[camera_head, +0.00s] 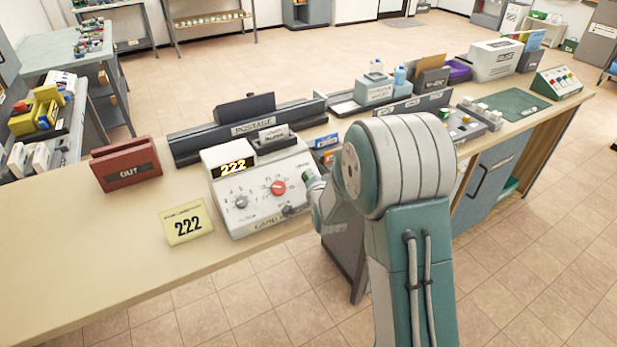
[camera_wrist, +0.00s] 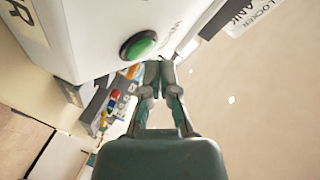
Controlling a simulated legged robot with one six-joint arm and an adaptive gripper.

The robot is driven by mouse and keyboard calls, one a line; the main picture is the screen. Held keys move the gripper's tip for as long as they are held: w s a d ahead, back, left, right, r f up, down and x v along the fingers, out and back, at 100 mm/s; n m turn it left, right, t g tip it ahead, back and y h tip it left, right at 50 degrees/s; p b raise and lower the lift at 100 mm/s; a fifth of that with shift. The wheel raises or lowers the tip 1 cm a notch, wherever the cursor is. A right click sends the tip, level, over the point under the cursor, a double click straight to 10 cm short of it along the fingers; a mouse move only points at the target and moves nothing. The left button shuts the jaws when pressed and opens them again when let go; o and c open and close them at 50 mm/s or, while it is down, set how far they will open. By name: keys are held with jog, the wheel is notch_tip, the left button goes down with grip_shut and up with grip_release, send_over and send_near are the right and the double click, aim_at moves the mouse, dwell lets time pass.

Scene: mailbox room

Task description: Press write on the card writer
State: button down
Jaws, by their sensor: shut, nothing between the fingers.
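In the wrist view the green button (camera_wrist: 139,46) is round with a dark rim, on the white body of the writer. My gripper (camera_wrist: 160,70) is shut and empty, its fingertips just beside and below the button in that picture. A small gap seems to show; contact cannot be told.
A yellow card marked 222 (camera_head: 187,222) lies left of the writer. A red OUT holder (camera_head: 126,164) stands further left. The dark postage rack (camera_head: 248,128) is behind. The counter (camera_head: 70,240) is clear at its front left.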

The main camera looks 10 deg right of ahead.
jog(key=shift+w+f, duration=0.2)
jog(key=shift+f, duration=0.05)
dwell(0.3)
jog(key=shift+w+a+f, duration=0.1)
jog(key=shift+w+f, duration=0.1)
jog(key=shift+f, duration=0.1)
dwell(0.7)
jog(key=shift+s+r, duration=0.45)
jog(key=shift+r, duration=0.2)
dwell(0.3)
jog(key=shift+s+d+r, duration=0.2)
jog(key=shift+s+r, duration=0.25)
jog(key=shift+r, duration=0.25)
jog(key=shift+s+d+r, duration=0.15)
jog(key=shift+s+r, duration=0.3)
jog(key=shift+r, duration=0.2)
jog(key=shift+s+d+r, duration=0.2)
jog(key=shift+s+r, duration=0.25)
jog(key=shift+r, duration=0.25)
